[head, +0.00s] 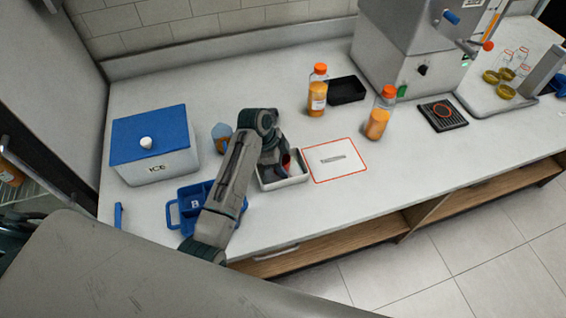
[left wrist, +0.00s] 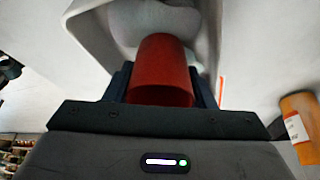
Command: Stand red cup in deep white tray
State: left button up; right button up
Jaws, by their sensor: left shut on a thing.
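The red cup (left wrist: 163,75) is between the fingers of my left gripper (left wrist: 163,88) in the left wrist view, and the gripper is shut on it. In the head view my left gripper (head: 280,160) is over the white tray (head: 284,184), and only a little of the red cup (head: 286,160) shows beside it. The white tray's rim (left wrist: 90,25) shows beyond the cup in the left wrist view. The arm hides part of the tray, and I cannot tell whether the cup touches its floor. My right gripper is not in view.
A blue compartment caddy (head: 187,205) stands left of the tray. A white ice box with a blue lid (head: 152,140) is behind it. A red-outlined mat (head: 350,170) lies right of the tray. Orange-capped bottles (head: 318,92) and (head: 380,115) stand behind, near the juicer (head: 400,55).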

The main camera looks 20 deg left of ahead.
pick_arm(q)
jog(key=shift+f, duration=0.6)
jog(key=o, duration=0.7)
jog(key=shift+o, duration=0.2)
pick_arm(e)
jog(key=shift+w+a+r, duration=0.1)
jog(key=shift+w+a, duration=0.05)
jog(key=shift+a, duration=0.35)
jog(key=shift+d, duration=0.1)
